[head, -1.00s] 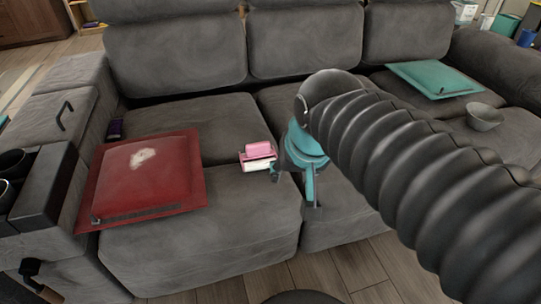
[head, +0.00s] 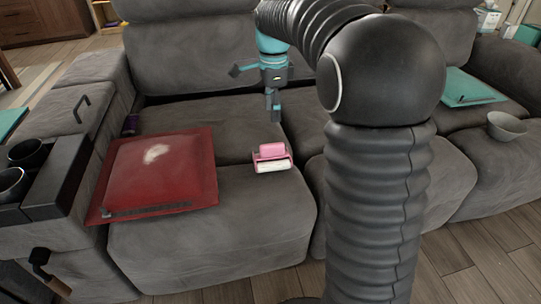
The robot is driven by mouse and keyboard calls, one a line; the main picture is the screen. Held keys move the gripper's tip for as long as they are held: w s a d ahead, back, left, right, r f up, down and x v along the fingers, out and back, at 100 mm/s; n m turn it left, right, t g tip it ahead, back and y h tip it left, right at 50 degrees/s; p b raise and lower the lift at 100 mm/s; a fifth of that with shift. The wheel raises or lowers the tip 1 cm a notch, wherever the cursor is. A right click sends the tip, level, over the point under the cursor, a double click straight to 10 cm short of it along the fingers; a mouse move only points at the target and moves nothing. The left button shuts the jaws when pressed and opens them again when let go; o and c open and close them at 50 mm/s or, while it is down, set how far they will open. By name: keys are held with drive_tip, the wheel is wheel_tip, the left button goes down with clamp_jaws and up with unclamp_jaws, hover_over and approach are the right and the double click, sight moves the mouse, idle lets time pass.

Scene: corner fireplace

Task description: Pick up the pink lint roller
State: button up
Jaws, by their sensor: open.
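The pink lint roller (head: 271,152), with a white lower part, lies on the grey sofa seat, right of the red cushion. My gripper (head: 274,112) is teal and dark grey and hangs above the seat, behind the roller in the picture and apart from it. Its fingers point down and it is open, with nothing seen in it.
The red cushion (head: 160,175) lies left of the roller on the grey sofa (head: 215,245). A teal cushion (head: 470,88) and a grey bowl (head: 507,126) are on the right seat. Black cups (head: 27,153) sit in the left console. The seat around the roller is clear.

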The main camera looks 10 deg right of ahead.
sight(272, 144)
drive_tip(key=f, duration=0.4)
drive_tip(key=f+b, duration=0.1)
drive_tip(key=f, duration=0.9)
drive_tip(key=shift+w+f+b, duration=0.1)
drive_tip(key=shift+w+b, duration=0.2)
drive_tip(key=shift+w, duration=0.1)
clamp_jaws()
